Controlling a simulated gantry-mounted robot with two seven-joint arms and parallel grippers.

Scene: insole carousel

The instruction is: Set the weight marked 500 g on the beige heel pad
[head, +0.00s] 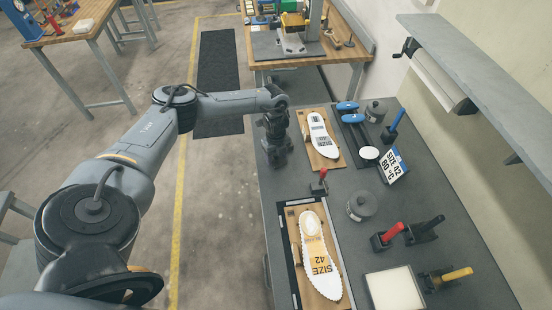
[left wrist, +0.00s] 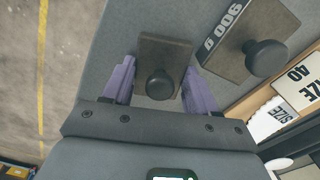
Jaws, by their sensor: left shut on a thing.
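My left gripper (head: 277,154) is over the left edge of the grey bench. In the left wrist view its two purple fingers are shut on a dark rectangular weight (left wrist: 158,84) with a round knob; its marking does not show. A second such weight (left wrist: 240,48) lies to the right, its upside-down label seeming to read 900 g. In the head view a white insole (head: 319,268) marked SIZE 42 lies on a wooden board. A pale cream oval (head: 310,223) is at its far end, perhaps the heel pad. My right gripper is not in view.
Another insole (head: 319,133) on a board lies right of my left gripper. Grey round canisters (head: 362,205), a SIZE 42 80 °C card (head: 392,166), red, black and yellow handled tools and a pale square pad (head: 394,291) stand on the bench. A shelf (head: 487,75) overhangs its right side.

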